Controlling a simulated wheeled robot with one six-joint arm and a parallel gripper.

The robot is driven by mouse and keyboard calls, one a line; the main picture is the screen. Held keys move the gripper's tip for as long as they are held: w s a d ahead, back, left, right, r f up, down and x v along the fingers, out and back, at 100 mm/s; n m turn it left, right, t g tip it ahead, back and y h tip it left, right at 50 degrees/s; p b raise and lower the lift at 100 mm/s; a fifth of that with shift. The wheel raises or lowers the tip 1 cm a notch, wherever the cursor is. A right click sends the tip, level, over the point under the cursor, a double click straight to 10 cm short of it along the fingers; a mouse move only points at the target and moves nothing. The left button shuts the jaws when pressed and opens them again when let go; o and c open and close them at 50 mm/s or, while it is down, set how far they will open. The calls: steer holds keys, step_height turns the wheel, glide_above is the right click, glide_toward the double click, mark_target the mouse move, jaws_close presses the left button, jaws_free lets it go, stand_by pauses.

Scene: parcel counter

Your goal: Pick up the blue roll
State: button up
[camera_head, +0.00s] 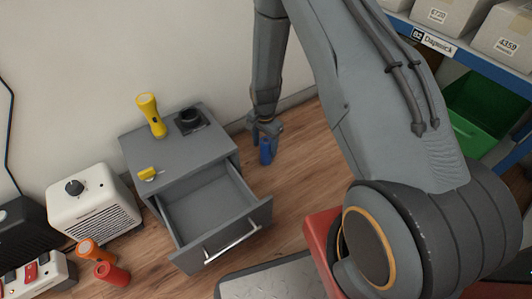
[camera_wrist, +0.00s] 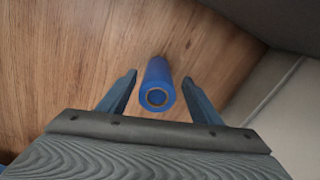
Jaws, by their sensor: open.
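The blue roll (camera_head: 265,153) stands on the wooden floor just right of the grey drawer cabinet. In the wrist view the roll (camera_wrist: 158,84) shows between the two fingers, with its round end and hollow core facing the camera. My gripper (camera_wrist: 160,88) is open, one finger on each side of the roll, with a visible gap on both sides. In the head view my gripper (camera_head: 264,138) points down at the roll and overlaps its upper part. I cannot tell exactly how far down the fingers reach along it.
The grey cabinet (camera_head: 140,150) has its empty drawer (camera_head: 205,200) pulled out. A yellow flashlight (camera_head: 151,115) and a black item (camera_head: 189,121) stand on top. A white heater (camera_head: 95,200), an orange roll (camera_head: 90,248) and a red roll (camera_head: 112,274) are at left. A green bin (camera_head: 485,115) is at right.

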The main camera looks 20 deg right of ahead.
mark_target(266, 151)
steer(key=f+b, duration=0.2)
steer(key=f, duration=0.2)
steer(key=shift+d, duration=0.2)
steer(key=c, duration=1.2)
steer(key=shift+r, duration=0.15)
